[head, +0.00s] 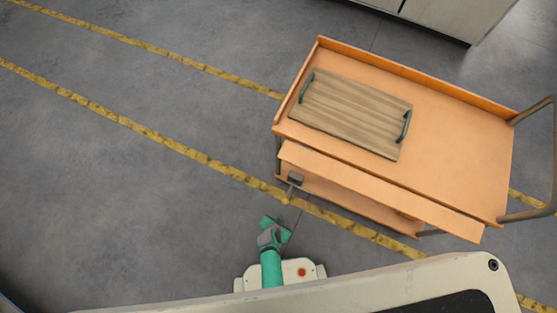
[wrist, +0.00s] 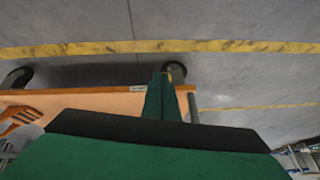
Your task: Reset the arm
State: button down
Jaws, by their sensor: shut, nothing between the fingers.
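My gripper (wrist: 160,84) shows in the wrist view as green fingers pressed together, with nothing between them. Behind them its dark band and green body fill the bottom of that view. In the head view my green arm (head: 271,270) is folded close to my base at the bottom centre. The fingers cannot be made out clearly there. The arm is in front of and below the near left corner of the orange cart, apart from it in the head view.
The orange cart (head: 455,142) stands at the right, carrying a wooden tray (head: 352,112) with two dark handles. Its edge (wrist: 85,101) and wheels show beyond my fingers in the wrist view. A grey cabinet (head: 455,15) stands at the back. The floor at left is clear, with yellow lines.

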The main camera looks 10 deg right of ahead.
jog(key=shift+s+a+r, duration=0.25)
jog(key=shift+s+a, duration=0.15)
jog(key=shift+s, duration=0.2)
jog(key=s+a+r+n+t+y, duration=0.1)
jog(key=s+r+n+t, duration=0.1)
jog(key=r, duration=1.5)
jog(key=s+a+r+n+t, duration=0.1)
jog(key=r+t, duration=0.4)
jog(key=r, duration=1.3)
jog(key=s+a+r+n+t+y, duration=0.1)
jog(key=s+r+n+t, duration=0.2)
jog(key=r, duration=1.5)
jog(key=shift+s+n+y, duration=0.3)
jog(key=shift+s+n, duration=0.25)
jog(key=shift+n, duration=0.65)
